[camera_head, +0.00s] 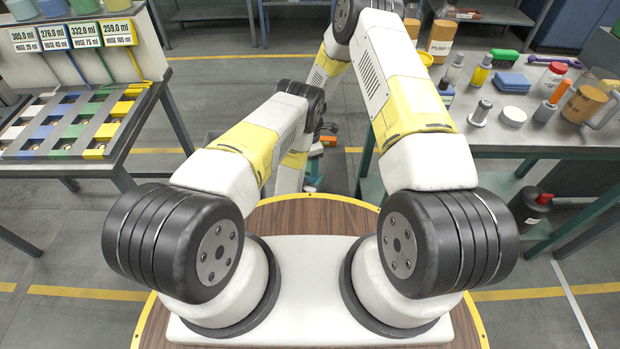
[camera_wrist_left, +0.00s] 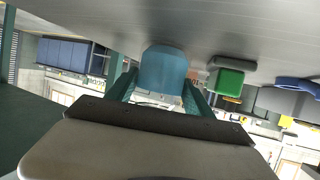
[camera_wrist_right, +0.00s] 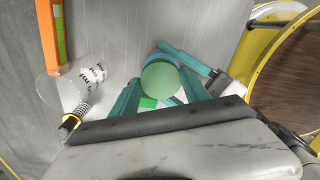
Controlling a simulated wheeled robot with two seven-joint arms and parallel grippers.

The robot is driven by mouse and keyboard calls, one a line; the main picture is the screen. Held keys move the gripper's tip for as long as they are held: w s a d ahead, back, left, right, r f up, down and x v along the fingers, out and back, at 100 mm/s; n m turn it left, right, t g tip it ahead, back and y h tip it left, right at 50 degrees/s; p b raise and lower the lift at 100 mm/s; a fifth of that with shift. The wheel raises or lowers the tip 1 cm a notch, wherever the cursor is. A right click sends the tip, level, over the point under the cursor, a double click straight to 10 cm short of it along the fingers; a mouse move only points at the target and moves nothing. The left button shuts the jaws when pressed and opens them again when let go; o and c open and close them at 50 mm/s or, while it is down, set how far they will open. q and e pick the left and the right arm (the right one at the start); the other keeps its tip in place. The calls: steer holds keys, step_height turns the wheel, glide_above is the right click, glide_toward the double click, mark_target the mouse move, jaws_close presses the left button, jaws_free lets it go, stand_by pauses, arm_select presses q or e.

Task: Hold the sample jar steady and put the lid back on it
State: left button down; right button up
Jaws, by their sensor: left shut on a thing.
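In the left wrist view my left gripper (camera_wrist_left: 161,88) has its teal fingers on both sides of a blue, rounded body, likely the sample jar (camera_wrist_left: 164,66), and is shut on it. In the right wrist view a pale green disc (camera_wrist_right: 161,79) shows face-on between the teal fingers of my right gripper (camera_wrist_right: 158,84). I cannot tell whether it is the lid or the jar's top, or whether the right fingers touch it. Another teal finger reaches in beside it, apparently my left gripper's. In the head view my arms hide most of both grippers.
In the right wrist view a clear vessel (camera_wrist_right: 78,90) and an orange-green bar (camera_wrist_right: 53,35) lie left of the right fingers. A green block (camera_wrist_left: 226,82) shows in the left wrist view. The right bench (camera_head: 520,140) carries bottles, a white disc (camera_head: 513,117) and an orange mug (camera_head: 581,103).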

steer(key=shift+s, duration=0.1)
steer(key=c, duration=0.9)
steer(key=m, duration=1.3)
steer(key=shift+m, duration=0.3)
steer(key=m, duration=0.4)
steer(key=o, duration=1.6)
steer(key=shift+c, duration=0.2)
